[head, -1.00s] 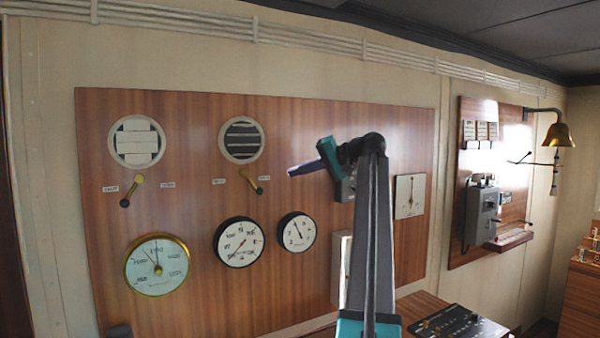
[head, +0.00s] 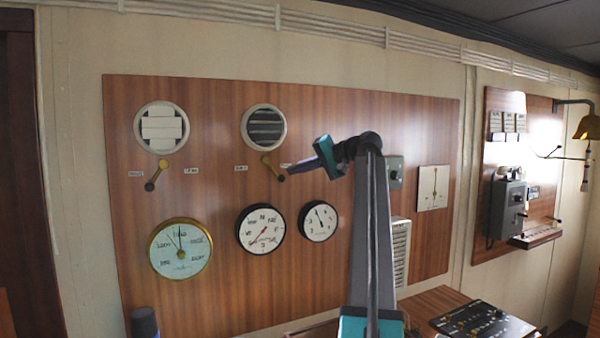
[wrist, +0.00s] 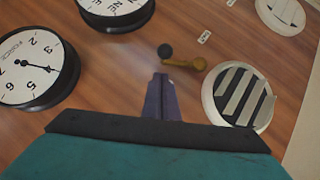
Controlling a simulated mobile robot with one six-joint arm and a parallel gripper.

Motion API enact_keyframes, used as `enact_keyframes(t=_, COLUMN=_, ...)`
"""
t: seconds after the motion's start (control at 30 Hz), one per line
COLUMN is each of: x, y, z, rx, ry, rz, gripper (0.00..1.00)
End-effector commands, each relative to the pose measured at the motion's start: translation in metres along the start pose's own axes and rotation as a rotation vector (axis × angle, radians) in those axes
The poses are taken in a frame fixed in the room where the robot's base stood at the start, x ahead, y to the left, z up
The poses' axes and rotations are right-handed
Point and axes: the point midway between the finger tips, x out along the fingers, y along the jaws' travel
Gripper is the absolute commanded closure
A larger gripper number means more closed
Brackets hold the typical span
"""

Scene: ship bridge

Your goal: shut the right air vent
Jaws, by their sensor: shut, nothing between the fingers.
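The right air vent (head: 264,128) is a round pale ring with dark gaps between its slats, so it looks open. It also shows in the wrist view (wrist: 240,97). Its lever (head: 272,167) is below it, brass with a dark end at lower right. In the wrist view the lever (wrist: 187,63) lies just beyond my fingertips. My gripper (head: 290,169) is shut and empty, its tip near the lever's dark end. A small gap shows in the wrist view, where my gripper (wrist: 160,78) points at that end. Contact is not visible.
The left vent (head: 161,128) shows white closed slats, with its own lever (head: 157,174) leaning the other way. Several round gauges, including a brass-rimmed one (head: 181,248), sit below on the wooden panel (head: 220,290). A grey switch box (head: 394,171) is behind my arm.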

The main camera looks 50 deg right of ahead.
Motion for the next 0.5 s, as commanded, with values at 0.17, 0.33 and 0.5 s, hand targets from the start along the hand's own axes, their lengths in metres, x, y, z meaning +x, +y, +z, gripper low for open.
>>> enact_keyframes(t=0.17, x=0.002, y=-0.002, z=0.011, rx=0.000, ry=0.000, rz=0.000, gripper=1.00)
enact_keyframes(t=0.33, x=0.003, y=-0.002, z=0.016, rx=-0.001, ry=0.000, rz=0.000, gripper=1.00)
enact_keyframes(t=0.5, x=0.004, y=-0.001, z=0.018, rx=-0.001, ry=0.000, rz=0.000, gripper=1.00)
